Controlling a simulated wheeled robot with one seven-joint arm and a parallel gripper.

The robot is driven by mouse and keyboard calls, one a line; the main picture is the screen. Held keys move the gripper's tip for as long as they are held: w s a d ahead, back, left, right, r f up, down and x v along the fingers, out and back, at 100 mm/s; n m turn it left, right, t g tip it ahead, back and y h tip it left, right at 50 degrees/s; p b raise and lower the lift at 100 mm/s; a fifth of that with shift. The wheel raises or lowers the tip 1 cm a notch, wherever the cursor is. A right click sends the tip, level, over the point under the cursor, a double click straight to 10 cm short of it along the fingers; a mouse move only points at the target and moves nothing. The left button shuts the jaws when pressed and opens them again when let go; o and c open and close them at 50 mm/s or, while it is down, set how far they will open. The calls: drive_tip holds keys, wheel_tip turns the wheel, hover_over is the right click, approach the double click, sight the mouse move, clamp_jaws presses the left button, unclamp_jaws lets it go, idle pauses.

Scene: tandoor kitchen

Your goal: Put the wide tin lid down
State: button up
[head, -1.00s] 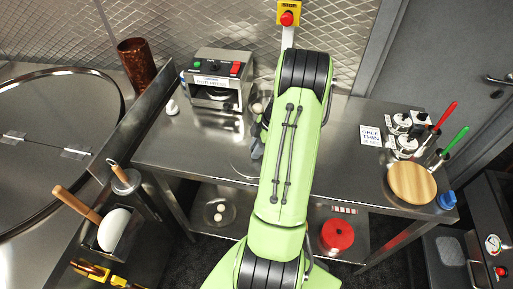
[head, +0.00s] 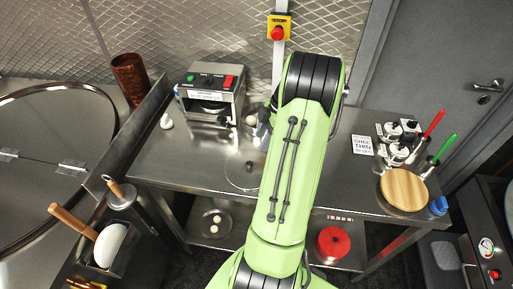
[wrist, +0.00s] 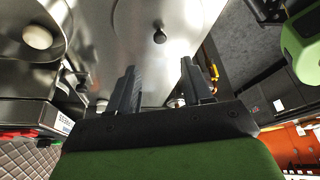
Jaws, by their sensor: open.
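The wide tin lid (head: 240,179) is a shiny round disc with a small dark knob. It lies on the steel table, left of my arm, and its right side is partly hidden by the arm. In the wrist view the lid (wrist: 135,22) shows beyond the fingertips, its knob ahead of the gap between them. In the head view my gripper is mostly hidden behind the arm.
A boxy machine (head: 211,92) with coloured buttons stands behind the lid. A pale ball in a steel dish (wrist: 38,37) is close by. A white bulb-shaped thing (head: 166,122) stands left. A wooden round board (head: 404,189) and several pots are at the right. The table left of the lid is clear.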

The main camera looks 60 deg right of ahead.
drive_tip(key=w+a+r+m+h, duration=0.1)
drive_tip(key=w+a+r+m, duration=0.15)
drive_tip(key=a+r, duration=0.65)
drive_tip(key=w+a+r+m+h, duration=0.15)
drive_tip(key=w+a+r, duration=0.25)
drive_tip(key=a, duration=0.8)
drive_tip(key=s+a+r+m+t, duration=0.1)
drive_tip(key=s+a+m, duration=0.4)
drive_tip(key=s+a, duration=0.7)
drive_tip(key=shift+a+r+t+h, duration=0.4)
drive_tip(key=shift+a+t, duration=0.2)
drive_tip(key=shift+t, duration=0.2)
drive_tip(key=shift+d, duration=0.15)
